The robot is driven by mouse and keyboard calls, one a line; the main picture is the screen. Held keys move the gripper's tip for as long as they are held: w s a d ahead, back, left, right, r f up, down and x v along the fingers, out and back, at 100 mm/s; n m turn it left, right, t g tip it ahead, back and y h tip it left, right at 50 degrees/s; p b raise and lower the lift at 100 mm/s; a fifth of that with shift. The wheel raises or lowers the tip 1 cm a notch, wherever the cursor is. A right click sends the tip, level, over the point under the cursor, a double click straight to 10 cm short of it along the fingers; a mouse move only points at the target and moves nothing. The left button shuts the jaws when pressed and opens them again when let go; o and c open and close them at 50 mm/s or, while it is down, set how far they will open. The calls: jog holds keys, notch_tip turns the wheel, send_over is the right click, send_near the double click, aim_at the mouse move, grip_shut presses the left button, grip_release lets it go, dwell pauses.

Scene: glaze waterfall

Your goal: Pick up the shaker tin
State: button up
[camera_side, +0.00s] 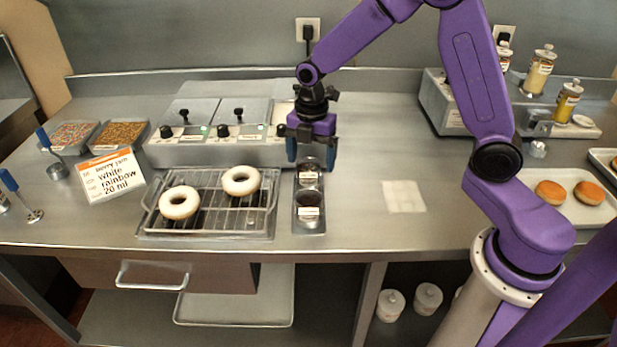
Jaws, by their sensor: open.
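My gripper (311,159) points down with its two blue fingers apart. It is over the back end of a narrow metal tray (310,231), and nothing shows held between the fingers. Two small round tins with dark tops and white labels sit in this tray: a back tin (308,179) just below my fingers and a front tin (308,212). The fingers partly overlap the back of the tray in this view, so I cannot tell whether they touch the back tin. I cannot read the labels or tell which tin is the shaker.
Two white-glazed donuts (179,203) lie on a wire rack (225,217) left of the tray. A metal warmer unit (217,148) with knobs stands behind. An order card (112,177) stands at left. A pale square (403,196) lies on otherwise clear counter to the right.

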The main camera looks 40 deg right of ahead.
jog(key=shift+w+a+f, duration=0.1)
jog(key=shift+w+f, duration=0.1)
jog(key=shift+f, duration=1.05)
jog(key=shift+w+a+f, duration=0.1)
jog(key=shift+w+f, duration=0.05)
jog(key=shift+f, duration=1.1)
jog(key=c, duration=1.2)
